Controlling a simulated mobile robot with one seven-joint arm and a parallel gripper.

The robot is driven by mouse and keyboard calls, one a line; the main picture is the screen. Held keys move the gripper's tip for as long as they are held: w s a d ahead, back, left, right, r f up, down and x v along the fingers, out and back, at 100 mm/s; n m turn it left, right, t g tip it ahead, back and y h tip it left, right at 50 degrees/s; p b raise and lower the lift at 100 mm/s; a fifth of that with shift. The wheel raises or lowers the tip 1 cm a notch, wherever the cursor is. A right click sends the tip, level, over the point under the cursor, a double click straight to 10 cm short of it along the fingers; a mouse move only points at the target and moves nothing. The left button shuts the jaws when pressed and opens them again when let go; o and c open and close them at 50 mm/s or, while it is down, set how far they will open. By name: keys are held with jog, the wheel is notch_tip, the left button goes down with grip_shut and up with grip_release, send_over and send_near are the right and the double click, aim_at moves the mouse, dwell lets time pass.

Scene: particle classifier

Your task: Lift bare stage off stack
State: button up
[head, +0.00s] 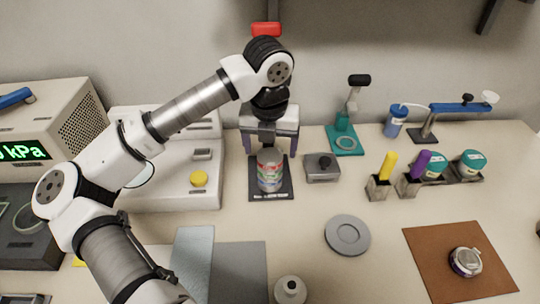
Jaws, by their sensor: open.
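The stack (270,172) is a short upright cylinder with grey, red and green bands. It stands on a dark rectangular base plate (284,191) at the back middle of the bench. My gripper (270,151) points down over the stack. It is open, with one finger on the left and one on the right of the stack's top. I cannot tell whether either finger touches it. I cannot tell which layer of the stack is the bare stage.
A grey block with a dark knob (323,168) stands close right of the stack. A white machine with a yellow button (199,178) is close left. A round grey dish (347,235) lies in front right. A brown mat (430,258) holds a small round container (466,262).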

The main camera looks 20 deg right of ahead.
aim_at(270, 158)
jog(key=shift+w+f, duration=0.2)
jog(key=shift+f, duration=1.1)
jog(key=c, duration=1.1)
jog(key=shift+r, duration=0.15)
